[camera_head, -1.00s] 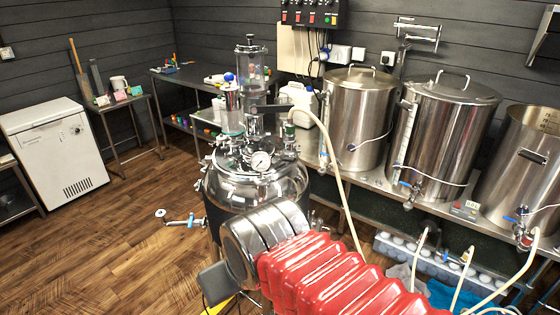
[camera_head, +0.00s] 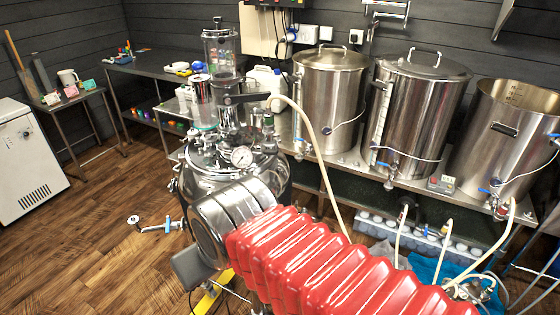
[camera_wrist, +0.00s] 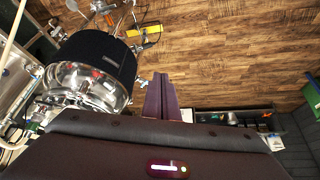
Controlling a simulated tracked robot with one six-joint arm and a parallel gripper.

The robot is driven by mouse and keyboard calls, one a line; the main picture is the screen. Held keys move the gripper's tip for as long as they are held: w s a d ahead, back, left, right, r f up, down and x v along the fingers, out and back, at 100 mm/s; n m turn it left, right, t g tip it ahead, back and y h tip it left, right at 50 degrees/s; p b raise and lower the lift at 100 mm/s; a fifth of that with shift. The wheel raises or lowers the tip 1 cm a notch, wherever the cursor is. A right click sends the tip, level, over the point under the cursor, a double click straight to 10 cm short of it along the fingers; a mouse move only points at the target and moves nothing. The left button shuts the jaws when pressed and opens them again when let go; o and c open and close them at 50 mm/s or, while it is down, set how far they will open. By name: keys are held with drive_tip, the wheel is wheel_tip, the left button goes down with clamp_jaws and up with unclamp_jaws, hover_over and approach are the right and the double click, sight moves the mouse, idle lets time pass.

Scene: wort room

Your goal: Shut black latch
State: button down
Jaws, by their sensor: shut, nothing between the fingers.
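A steel vessel (camera_head: 225,170) with a gauge, a clear sight glass and fittings on its lid stands in the middle of the head view. A black lever (camera_head: 240,99) sticks out sideways at the base of the sight glass; I cannot tell for sure that it is the latch, or whether it is shut. In the wrist view the vessel's shiny steel (camera_wrist: 90,88) and a black band (camera_wrist: 95,55) show at upper left. My gripper (camera_wrist: 160,80) is shut and empty, its purple fingers right of the vessel and apart from it in the picture. In the head view my arm hides the fingers.
Steel kettles (camera_head: 418,110) with valves and hoses stand on a bench at right. A pale hose (camera_head: 325,175) hangs from the vessel's top. A side fitting (camera_head: 155,225) juts out left. The wooden floor (camera_head: 90,250) at left is clear. A white cabinet (camera_head: 25,160) stands far left.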

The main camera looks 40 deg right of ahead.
drive_tip(key=w+d+f+m+y, duration=0.3)
drive_tip(key=w+d+m+y, duration=0.2)
drive_tip(key=w+d+m, duration=0.3)
drive_tip(key=w+d+f+m+y, duration=0.35)
drive_tip(key=w+d+m, duration=0.35)
drive_tip(key=m, duration=0.4)
drive_tip(key=s+d+f+m+t+h, duration=0.1)
drive_tip(key=d+m+t, duration=0.4)
drive_tip(key=d, duration=0.9)
drive_tip(key=s+d+f+m+t+h, duration=0.1)
drive_tip(key=d+f+m+t, duration=0.3)
drive_tip(key=d, duration=1)
drive_tip(key=m+t, duration=0.2)
drive_tip(key=m, duration=0.2)
drive_tip(key=shift+d+f+h, duration=0.15)
drive_tip(key=shift+h, duration=0.2)
